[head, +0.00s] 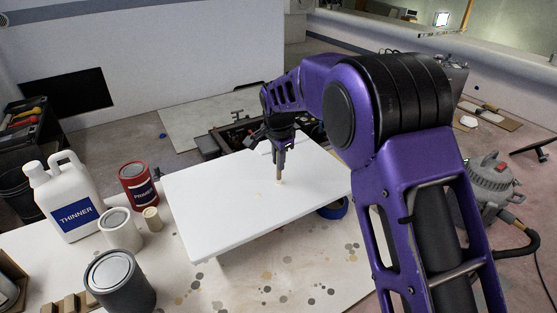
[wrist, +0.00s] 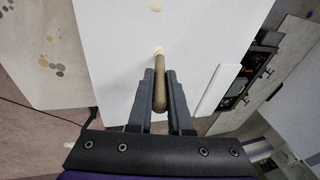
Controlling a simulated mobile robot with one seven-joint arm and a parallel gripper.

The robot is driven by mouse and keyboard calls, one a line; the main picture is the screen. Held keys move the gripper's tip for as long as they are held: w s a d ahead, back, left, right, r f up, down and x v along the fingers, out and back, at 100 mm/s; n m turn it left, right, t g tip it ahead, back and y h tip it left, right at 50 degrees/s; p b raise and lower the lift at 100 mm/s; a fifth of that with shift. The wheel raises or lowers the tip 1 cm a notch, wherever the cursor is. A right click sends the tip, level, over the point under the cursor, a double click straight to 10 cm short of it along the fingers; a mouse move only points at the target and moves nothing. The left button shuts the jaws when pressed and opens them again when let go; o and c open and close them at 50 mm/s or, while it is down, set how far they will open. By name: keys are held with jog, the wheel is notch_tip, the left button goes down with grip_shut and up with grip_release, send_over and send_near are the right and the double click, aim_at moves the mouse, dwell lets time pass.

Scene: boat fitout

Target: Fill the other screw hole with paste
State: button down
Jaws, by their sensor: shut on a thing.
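My gripper (head: 279,150) is shut on a brown wooden-handled tool (head: 279,172) above the white panel (head: 215,195). In the wrist view my gripper (wrist: 161,80) has a finger on each side of the tool (wrist: 161,92). The tool points down, and its far end meets a pale tan spot (wrist: 158,50) on the panel (wrist: 110,45). Whether it touches the surface or hovers just above it, I cannot tell. A second tan spot (wrist: 156,6) lies farther off at the top edge of the wrist view. The screw holes themselves cannot be made out.
Left of the panel stand a thinner jug (head: 65,200), a red primer tin (head: 138,185), a white tin (head: 120,230), a small tan pot (head: 153,219) and a grey tin (head: 118,280). Blue tape (head: 336,209) sits under the panel's right edge. A grey vacuum (head: 492,185) stands right.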

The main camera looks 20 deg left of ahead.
jog(key=shift+r+p, duration=1.5)
jog(key=shift+r, duration=2)
